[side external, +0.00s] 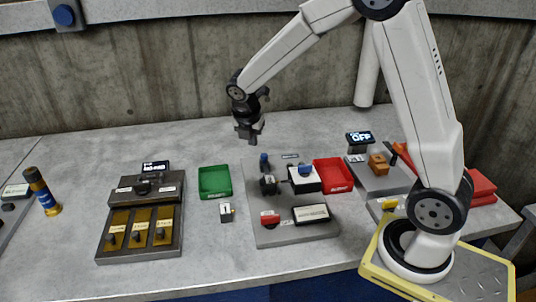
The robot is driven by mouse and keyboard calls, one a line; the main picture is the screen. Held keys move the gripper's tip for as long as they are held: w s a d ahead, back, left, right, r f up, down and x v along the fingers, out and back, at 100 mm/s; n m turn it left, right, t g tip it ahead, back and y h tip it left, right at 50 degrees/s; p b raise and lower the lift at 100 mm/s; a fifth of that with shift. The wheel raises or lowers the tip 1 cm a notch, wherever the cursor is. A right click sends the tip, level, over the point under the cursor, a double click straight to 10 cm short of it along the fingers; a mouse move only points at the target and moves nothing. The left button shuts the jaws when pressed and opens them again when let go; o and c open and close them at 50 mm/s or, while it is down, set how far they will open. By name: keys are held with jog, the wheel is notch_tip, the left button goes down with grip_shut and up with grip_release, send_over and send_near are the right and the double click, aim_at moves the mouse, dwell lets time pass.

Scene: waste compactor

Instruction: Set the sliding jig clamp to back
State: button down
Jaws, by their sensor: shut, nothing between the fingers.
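A grey jig plate (291,234) lies on the middle of the bench. On it a white block with a blue top (305,179) stands beside a dark clamp-like part (269,185), with a small blue knob (264,160) behind. These look like the sliding jig clamp, but its exact slide position is too small to tell. My gripper (252,138) points down above the bench, behind and slightly left of the plate's back edge. It is shut and empty, apart from everything.
A green tray (215,194) and a small labelled block (227,212) lie left of the plate. A red tray (333,187) is at its right. A dark switch box (141,242) stands farther left.

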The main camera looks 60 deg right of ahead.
jog(key=shift+f, duration=0.15)
send_near(262, 164)
jog(key=f, duration=0.1)
jog(key=a+f, duration=0.1)
jog(key=s+a+f, duration=0.1)
jog(key=f, duration=0.1)
jog(key=shift+a+f, duration=0.1)
jog(key=shift+a, duration=0.1)
jog(key=d, duration=0.1)
jog(key=w+d, duration=0.1)
jog(key=shift+d+f, duration=0.2)
jog(key=shift+d, duration=0.15)
jog(key=shift+w+d+f, duration=0.1)
jog(key=shift+d, duration=0.4)
jog(key=shift+w+d, duration=0.1)
jog(key=shift+w+d, duration=1.2)
jog(key=shift+d, duration=0.05)
jog(key=shift+a, duration=0.1)
